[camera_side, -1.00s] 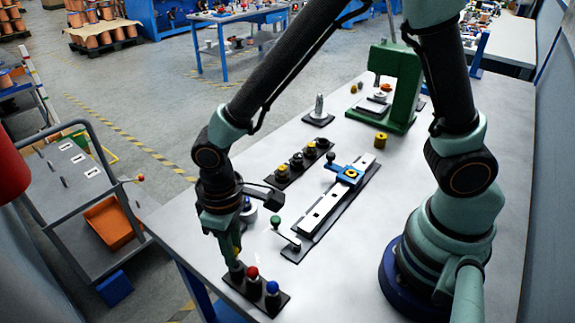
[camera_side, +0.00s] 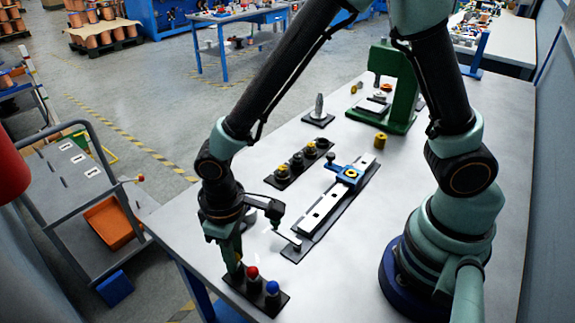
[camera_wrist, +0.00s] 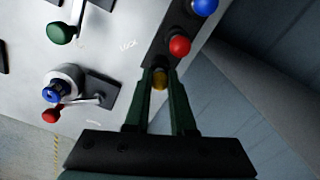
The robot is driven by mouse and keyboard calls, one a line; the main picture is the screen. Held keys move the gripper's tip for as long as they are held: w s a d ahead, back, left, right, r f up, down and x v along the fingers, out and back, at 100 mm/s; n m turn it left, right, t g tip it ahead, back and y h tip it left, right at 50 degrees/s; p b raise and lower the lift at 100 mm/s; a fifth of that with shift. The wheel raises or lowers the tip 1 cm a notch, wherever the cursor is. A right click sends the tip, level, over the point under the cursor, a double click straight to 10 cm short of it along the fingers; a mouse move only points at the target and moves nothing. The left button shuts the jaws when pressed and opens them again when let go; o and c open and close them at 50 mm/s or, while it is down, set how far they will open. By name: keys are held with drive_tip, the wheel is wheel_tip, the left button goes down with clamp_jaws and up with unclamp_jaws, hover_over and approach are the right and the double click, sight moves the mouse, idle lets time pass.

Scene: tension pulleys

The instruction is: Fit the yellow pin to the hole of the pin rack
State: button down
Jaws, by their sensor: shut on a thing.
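The pin rack (camera_side: 281,304) is a black strip at the table's front edge, with a red-topped pin (camera_side: 253,273) and a blue-topped pin (camera_side: 272,288) standing in it. My gripper (camera_side: 237,268) points down at the rack's left end, beside the red pin. In the wrist view, my gripper (camera_wrist: 160,98) is shut on the yellow pin (camera_wrist: 159,79), whose rounded yellow top shows between the green fingers. The pin is at the end socket of the rack (camera_wrist: 155,53). The fingers hide its lower part, so I cannot tell how deep it sits.
A black strip with several knobs (camera_side: 283,175) and a long rail with a blue clamp (camera_side: 347,174) lie behind the rack. A green press (camera_side: 402,85) stands farther back. In the wrist view, a green knob (camera_wrist: 60,33) and a blue-topped round part (camera_wrist: 66,80) are at left.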

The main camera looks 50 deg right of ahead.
drive_tip(key=shift+f, duration=0.25)
idle(0.4)
drive_tip(key=c, duration=0.7)
unclamp_jaws()
wheel_tip(320, 180, up, 12)
drive_tip(key=shift+r, duration=0.1)
drive_tip(key=d+r+m+t, duration=0.1)
drive_tip(key=d+r+t, duration=0.1)
drive_tip(key=d, duration=0.5)
drive_tip(key=d+r+m+t, duration=0.1)
drive_tip(key=d+r+m, duration=0.1)
drive_tip(key=d+r, duration=0.2)
drive_tip(key=s+d+r+m+t, duration=0.1)
drive_tip(key=d+r+t, duration=0.1)
drive_tip(key=d, duration=0.7)
drive_tip(key=shift+s+d+r+t, duration=0.1)
drive_tip(key=shift+d+r+t, duration=0.2)
drive_tip(key=shift+r, duration=0.35)
